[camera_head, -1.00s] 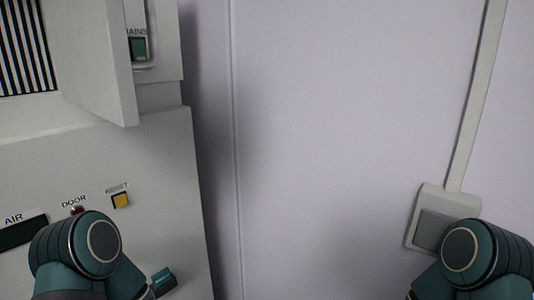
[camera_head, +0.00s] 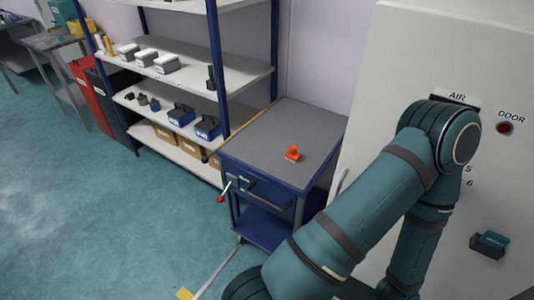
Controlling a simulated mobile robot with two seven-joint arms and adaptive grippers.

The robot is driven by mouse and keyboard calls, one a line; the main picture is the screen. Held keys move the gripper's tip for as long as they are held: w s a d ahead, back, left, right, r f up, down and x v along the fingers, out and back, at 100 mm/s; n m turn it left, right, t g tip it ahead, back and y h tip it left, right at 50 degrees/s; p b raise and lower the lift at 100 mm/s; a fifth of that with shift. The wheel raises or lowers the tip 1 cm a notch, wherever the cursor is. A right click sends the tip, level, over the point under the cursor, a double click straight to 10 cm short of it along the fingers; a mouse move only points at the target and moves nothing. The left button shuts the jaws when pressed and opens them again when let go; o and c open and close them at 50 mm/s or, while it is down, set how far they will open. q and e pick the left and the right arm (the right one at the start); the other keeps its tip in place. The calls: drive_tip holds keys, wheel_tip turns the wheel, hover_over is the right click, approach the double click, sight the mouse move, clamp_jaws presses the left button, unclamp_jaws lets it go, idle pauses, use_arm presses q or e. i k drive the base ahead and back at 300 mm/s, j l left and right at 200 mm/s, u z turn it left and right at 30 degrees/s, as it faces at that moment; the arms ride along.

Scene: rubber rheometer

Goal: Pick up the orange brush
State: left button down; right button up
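A small orange object (camera_head: 292,154), which looks like the orange brush, lies on the grey top of a blue workbench cart (camera_head: 270,125). It is too small to make out its bristles or handle clearly. A teal arm of mine rises from the bottom centre up to the right and bends down in front of the machine. No gripper shows, so I cannot see either one's fingers.
A light grey machine (camera_head: 400,50) with AIR and DOOR labels stands right of the cart. A blue-framed shelf (camera_head: 200,75) with boxes and bins stands left of it. A lever with a red knob (camera_head: 220,198) juts near the cart's front. Open teal floor lies left.

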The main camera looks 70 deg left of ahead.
sight(291, 155)
drive_tip(key=u, duration=2.2)
